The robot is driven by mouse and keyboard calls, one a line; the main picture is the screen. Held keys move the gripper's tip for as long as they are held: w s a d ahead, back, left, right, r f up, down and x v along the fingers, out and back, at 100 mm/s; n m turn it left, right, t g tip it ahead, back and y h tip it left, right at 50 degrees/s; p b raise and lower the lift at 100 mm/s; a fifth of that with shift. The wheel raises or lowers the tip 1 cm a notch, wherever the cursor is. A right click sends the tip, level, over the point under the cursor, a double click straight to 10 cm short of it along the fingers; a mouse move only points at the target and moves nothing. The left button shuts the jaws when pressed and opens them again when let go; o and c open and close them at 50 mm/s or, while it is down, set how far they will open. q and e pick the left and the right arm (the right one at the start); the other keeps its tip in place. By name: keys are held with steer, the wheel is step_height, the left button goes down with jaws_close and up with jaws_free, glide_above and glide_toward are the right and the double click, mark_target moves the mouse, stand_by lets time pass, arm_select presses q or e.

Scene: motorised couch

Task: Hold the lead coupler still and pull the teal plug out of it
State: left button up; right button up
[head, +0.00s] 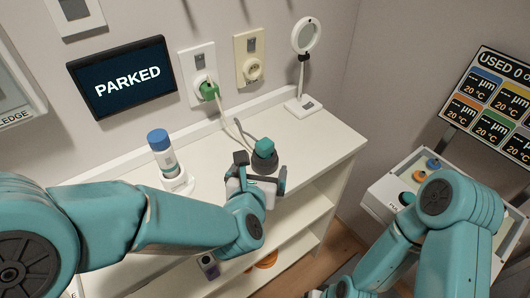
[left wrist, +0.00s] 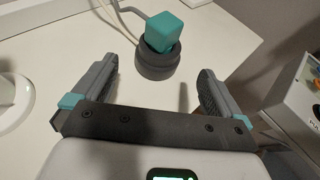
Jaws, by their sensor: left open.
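The teal plug (head: 264,147) sits in the round dark grey lead coupler (head: 262,165) on the white shelf top. In the left wrist view the plug (left wrist: 163,31) is a slightly tilted teal block on top of the coupler (left wrist: 155,64). A cable runs back from the coupler. My left gripper (head: 258,172) is open and empty. Its fingers (left wrist: 158,80) point toward the coupler, which stands beyond the gap between the fingertips. My right arm shows at the right of the head view, but its gripper is not visible.
A green plug (head: 209,90) is in a wall socket. A blue-capped bottle (head: 161,150) stands left of the coupler. A round mirror stand (head: 304,104) is at the back right. A white box with coloured knobs (head: 395,188) is at right.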

mark_target(266, 154)
arm_select(q)
steer(key=p+x, duration=0.1)
steer(key=x, duration=0.8)
steer(key=shift+w+a+p, duration=0.1)
steer(key=shift+p, duration=0.3)
steer(key=shift+w, duration=0.25)
steer(key=shift+f, duration=0.1)
steer(key=shift+w, duration=0.1)
steer(key=c, duration=1)
steer(key=o, duration=0.9)
steer(key=shift+o, duration=0.2)
